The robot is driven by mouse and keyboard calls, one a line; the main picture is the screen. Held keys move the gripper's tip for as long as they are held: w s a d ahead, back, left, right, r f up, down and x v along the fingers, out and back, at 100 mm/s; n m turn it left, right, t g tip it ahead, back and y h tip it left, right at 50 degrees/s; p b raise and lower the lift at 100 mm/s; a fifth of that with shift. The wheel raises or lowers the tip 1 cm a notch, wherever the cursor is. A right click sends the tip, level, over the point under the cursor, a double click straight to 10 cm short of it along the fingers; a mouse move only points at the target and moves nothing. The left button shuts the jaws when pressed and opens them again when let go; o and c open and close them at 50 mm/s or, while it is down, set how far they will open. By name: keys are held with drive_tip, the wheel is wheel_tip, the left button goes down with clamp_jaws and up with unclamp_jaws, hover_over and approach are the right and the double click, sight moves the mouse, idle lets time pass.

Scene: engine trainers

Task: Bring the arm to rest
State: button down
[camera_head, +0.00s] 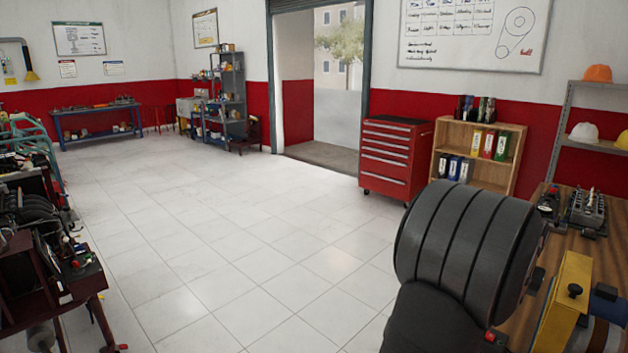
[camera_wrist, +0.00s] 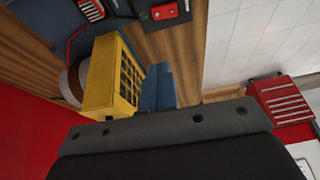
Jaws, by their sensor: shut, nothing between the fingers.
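My gripper (camera_wrist: 165,128) shows in the wrist view as a wide grey bar with several dark bolts, with a dark body below it across the bottom of the picture. Its jaws are shut with nothing held. It is apart from the wooden bench (camera_wrist: 210,40) and the yellow unit (camera_wrist: 105,75) in front of it. The fingertips cannot be made out clearly. In the head view I cannot pick out the gripper.
The wooden bench with a yellow unit (camera_head: 565,300) and small engine parts (camera_head: 586,208) stands at right. A red drawer cabinet (camera_head: 392,160) and a bookcase (camera_head: 508,140) stand behind. Dark machinery (camera_head: 40,245) lines the left. The tiled floor (camera_head: 210,235) between is clear.

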drive_tip(key=s+a+f+v, duration=0.1)
drive_tip(key=a+v, duration=0.1)
drive_tip(key=v, duration=0.7)
drive_tip(key=shift+y, duration=0.4)
drive_tip(key=x, duration=0.5)
drive_tip(key=shift+w+d, duration=0.15)
